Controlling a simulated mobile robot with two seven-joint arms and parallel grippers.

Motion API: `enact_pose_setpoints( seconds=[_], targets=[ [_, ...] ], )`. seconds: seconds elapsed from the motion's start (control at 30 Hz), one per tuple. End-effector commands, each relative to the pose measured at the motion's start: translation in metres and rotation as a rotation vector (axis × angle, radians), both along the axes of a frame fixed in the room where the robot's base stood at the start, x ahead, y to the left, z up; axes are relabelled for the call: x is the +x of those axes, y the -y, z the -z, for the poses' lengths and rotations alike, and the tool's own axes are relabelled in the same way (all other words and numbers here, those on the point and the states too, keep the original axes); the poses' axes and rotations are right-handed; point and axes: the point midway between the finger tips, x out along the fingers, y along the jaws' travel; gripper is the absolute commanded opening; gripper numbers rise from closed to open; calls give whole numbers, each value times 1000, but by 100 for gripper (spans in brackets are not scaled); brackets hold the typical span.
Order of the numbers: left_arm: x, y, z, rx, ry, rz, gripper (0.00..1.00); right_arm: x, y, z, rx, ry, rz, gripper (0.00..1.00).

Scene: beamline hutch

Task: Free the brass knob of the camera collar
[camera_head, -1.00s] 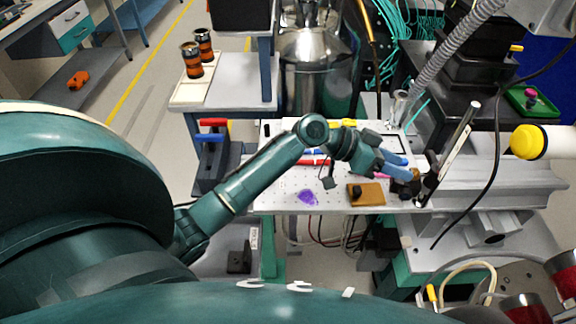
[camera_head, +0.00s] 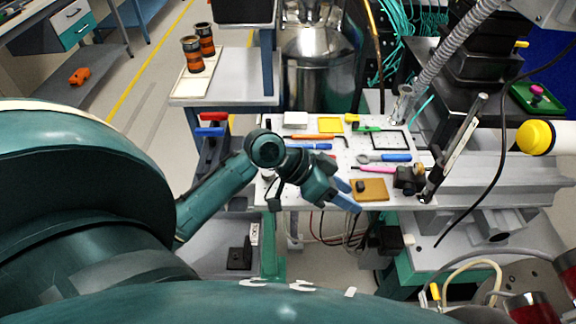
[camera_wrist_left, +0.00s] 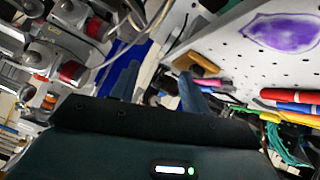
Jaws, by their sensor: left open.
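My left gripper (camera_head: 345,194) has blue fingers and is open and empty. My right gripper is not in view.
The perforated board (camera_head: 330,171) carries a blue-handled tool (camera_head: 396,157), a pink pen (camera_head: 376,169) and several other tools. A slanted metal post (camera_head: 455,148) rises at the right by a grey rail. A yellow-capped white cylinder (camera_head: 537,138) juts in at far right.

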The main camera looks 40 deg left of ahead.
Motion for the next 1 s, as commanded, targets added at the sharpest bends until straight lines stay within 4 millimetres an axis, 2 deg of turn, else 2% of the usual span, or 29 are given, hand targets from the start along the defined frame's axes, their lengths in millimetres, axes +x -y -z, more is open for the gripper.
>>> enact_pose_setpoints(
  seconds=[0.3, 0.7, 0.8, 1.0],
  targets=[
    [-51, 0, 41, 158, -110, -90, 46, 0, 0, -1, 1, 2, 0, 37],
    [-116, -23, 72, 363, -238, -315, 46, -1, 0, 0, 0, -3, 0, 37],
    [-127, -29, 76, 397, -251, -372, 46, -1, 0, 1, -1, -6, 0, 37],
    [-136, -36, 80, 428, -249, -441, 46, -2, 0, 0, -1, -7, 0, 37]
  ],
)
